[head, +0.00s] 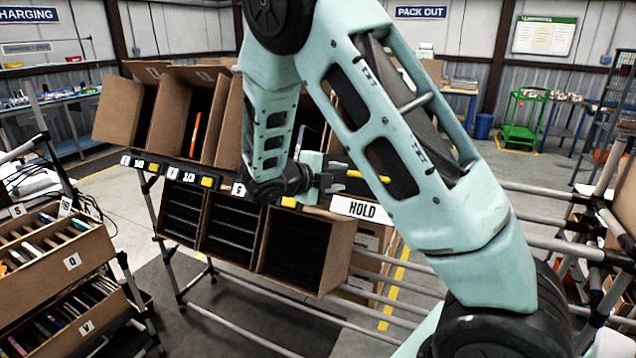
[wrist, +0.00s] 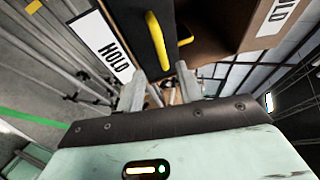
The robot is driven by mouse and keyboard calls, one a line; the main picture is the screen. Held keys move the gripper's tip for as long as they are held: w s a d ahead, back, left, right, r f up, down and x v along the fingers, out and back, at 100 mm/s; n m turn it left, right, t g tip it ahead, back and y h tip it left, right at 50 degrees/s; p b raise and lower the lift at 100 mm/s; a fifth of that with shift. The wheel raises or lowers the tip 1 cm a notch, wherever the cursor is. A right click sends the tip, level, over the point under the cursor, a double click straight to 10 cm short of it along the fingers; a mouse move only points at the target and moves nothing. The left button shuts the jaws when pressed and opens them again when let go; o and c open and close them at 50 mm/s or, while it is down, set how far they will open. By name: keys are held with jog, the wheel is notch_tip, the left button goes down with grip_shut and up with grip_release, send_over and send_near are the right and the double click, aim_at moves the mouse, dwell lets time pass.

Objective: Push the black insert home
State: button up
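The black insert (wrist: 132,22) is a dark panel with a yellow handle (wrist: 156,45), seen close up at the top of the wrist view. In the head view the yellow handle (head: 368,176) shows just right of my gripper (head: 325,181), by the HOLD label (head: 362,209); my arm hides much of the carton there. In the wrist view my gripper (wrist: 161,82) has its two fingers apart, with a gap between them. The fingertips are close to the insert's lower part; I cannot tell whether they touch it. I see nothing clamped between them.
Tilted brown cartons (head: 187,115) line the rack's upper level. Cartons with black interiors (head: 300,250) sit below. A bin of sorted items (head: 50,250) stands at the left. Rack rails (head: 560,245) run at the right. Open floor (head: 130,185) lies behind the rack.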

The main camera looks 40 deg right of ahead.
jog(key=v, duration=0.6)
jog(key=shift+a+b, duration=0.25)
jog(key=shift+b, duration=0.1)
jog(key=shift+r, duration=0.1)
jog(key=s+a+f+m+y+b, duration=0.1)
jog(key=s+a+f+m+y, duration=0.2)
jog(key=s+a+m+y, duration=0.4)
jog(key=s+a+f+m+y+b, duration=0.1)
jog(key=s+a+f+m+y, duration=0.2)
jog(key=s+a+m+y, duration=0.5)
jog(key=s+a+m, duration=0.5)
jog(key=a+m, duration=0.2)
jog(key=a, duration=0.1)
jog(key=s+a+m, duration=0.5)
jog(key=a+m, duration=0.2)
jog(key=a, duration=0.1)
jog(key=shift+f+t, duration=0.3)
jog(key=shift+f, duration=0.1)
jog(key=shift+s, duration=0.1)
